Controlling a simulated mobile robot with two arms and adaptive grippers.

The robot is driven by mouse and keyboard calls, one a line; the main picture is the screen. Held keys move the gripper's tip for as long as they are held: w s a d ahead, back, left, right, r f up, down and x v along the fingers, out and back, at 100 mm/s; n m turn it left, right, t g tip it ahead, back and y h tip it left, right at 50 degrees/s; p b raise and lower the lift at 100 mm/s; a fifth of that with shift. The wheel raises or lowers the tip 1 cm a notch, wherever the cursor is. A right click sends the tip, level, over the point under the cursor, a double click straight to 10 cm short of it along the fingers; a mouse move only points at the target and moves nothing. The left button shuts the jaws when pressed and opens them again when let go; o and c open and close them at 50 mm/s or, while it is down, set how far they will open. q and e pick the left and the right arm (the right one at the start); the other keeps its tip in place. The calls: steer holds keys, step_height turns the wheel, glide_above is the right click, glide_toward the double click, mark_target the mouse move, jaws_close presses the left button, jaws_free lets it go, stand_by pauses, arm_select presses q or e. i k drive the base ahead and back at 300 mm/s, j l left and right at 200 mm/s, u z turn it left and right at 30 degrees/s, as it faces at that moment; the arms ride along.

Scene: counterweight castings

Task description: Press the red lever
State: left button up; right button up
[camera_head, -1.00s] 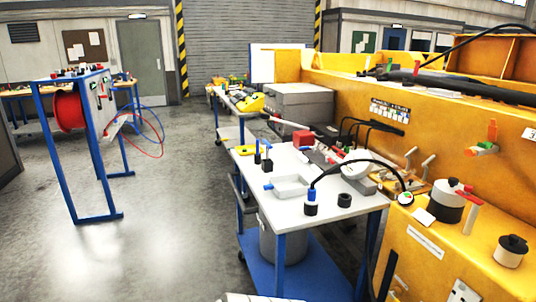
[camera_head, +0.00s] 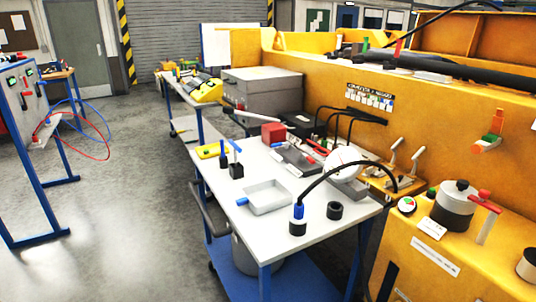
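A lever with a red bar on a pale upright post (camera_head: 484,203) stands on the yellow casting (camera_head: 428,235) at the right, beside a black and grey round fitting (camera_head: 455,205). An orange-red lever-like part with a green piece (camera_head: 489,133) is fixed to the yellow wall above it. The frames do not tell which of these is the red lever of the task. Neither of my grippers shows in the view.
A white-topped blue cart (camera_head: 222,202) holds a grey tray (camera_head: 265,197), a red block (camera_head: 273,132), a gauge and cables. A blue-legged stand with switches (camera_head: 25,100) is at the left. Open grey floor (camera_head: 130,190) lies between them.

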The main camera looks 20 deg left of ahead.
mark_target(306, 156)
steer(key=i+j+u, duration=0.1)
steer(key=i+j, duration=0.3)
steer(key=i, duration=0.15)
steer(key=i+j+u, duration=0.15)
steer(key=i+j, duration=0.2)
steer(key=i, duration=0.2)
